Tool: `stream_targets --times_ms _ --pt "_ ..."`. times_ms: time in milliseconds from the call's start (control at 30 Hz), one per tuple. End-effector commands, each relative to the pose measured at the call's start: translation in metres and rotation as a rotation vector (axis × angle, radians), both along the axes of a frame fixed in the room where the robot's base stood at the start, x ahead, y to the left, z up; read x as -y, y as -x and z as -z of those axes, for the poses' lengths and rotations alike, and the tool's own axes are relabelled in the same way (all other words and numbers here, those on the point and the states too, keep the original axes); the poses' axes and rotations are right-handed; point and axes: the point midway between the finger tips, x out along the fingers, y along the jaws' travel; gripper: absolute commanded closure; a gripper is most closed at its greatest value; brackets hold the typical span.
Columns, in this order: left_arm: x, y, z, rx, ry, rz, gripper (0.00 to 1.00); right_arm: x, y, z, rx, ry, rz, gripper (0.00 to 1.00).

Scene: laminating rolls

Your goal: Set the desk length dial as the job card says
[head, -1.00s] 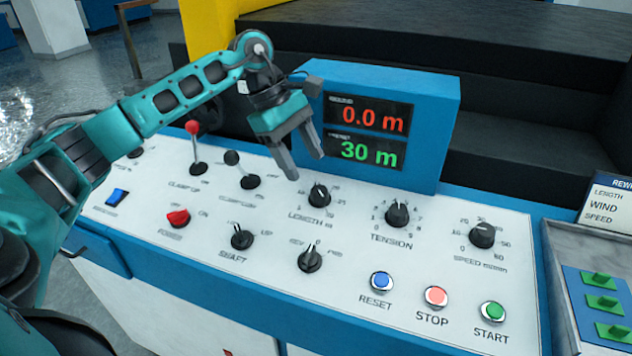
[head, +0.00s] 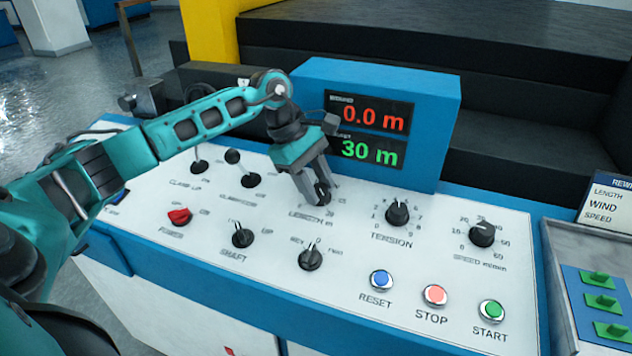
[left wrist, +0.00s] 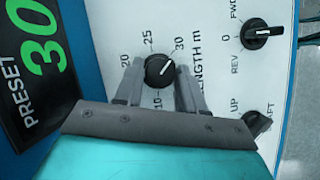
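The length dial (head: 323,196) is a black knob on the white desk panel, partly hidden by my left gripper in the head view. In the left wrist view the dial (left wrist: 160,71) shows a white pointer line aimed up and right, close to the 30 mark. My left gripper (head: 316,194) is open, with one finger on each side of the dial; I cannot tell whether they touch it. The display (head: 375,133) reads 0.0 m in red and a preset of 30 m in green. The job card (head: 608,205) is cut off at the right, showing LENGTH, WIND and SPEED without readable values.
The tension dial (head: 397,213) and speed dial (head: 482,235) stand to the right. The shaft switch (head: 242,236) and a REV/FWD switch (head: 310,256) are nearer the front. Reset (head: 381,280), stop (head: 435,295) and start (head: 491,311) buttons line the front right. Two levers stand left.

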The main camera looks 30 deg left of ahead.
Motion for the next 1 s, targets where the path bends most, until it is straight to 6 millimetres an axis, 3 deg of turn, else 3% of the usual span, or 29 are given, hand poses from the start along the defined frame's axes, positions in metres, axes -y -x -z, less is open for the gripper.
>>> stream_targets --times_ms 333,667,1000 --pt "0.000 0.000 0.000 0.000 0.000 0.000 0.95 0.000 0.000 0.000 0.000 0.000 0.000 0.57" --pt "-0.001 0.000 0.001 0.002 0.007 -0.046 0.95 0.000 0.001 0.005 -0.001 0.000 0.000 0.57" --pt "-0.001 0.003 0.003 0.010 0.046 -0.274 0.95 0.000 0.002 0.023 -0.003 -0.001 0.000 0.57"
